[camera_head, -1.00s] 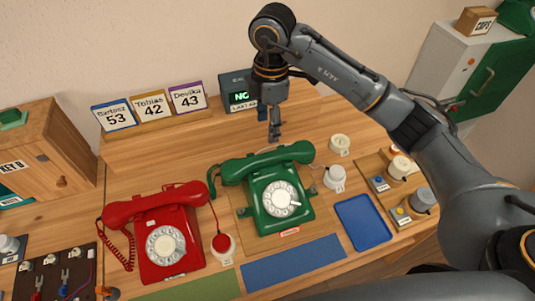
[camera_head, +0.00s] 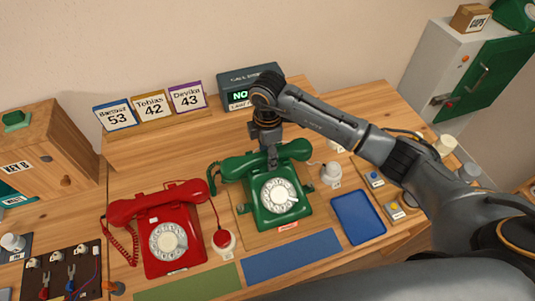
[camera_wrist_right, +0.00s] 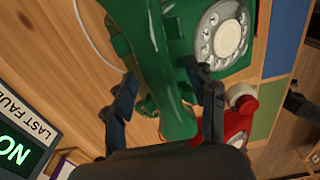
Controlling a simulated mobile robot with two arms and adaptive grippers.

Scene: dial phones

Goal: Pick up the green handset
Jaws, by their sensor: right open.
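The green handset (camera_head: 239,166) lies across the top of the green dial phone (camera_head: 280,205) on the desk. My right gripper (camera_head: 272,160) is over the handset's middle, pointing down, and partly hides it. In the right wrist view, the handset (camera_wrist_right: 165,75) shows between the two dark, parted fingers (camera_wrist_right: 165,88) of my right gripper. I cannot tell whether either finger touches it.
A red phone (camera_head: 165,240) with its handset on stands to the left. A blue tray (camera_head: 358,217) and a white knob (camera_head: 331,173) are on the right. A dark display box (camera_head: 243,88) stands behind.

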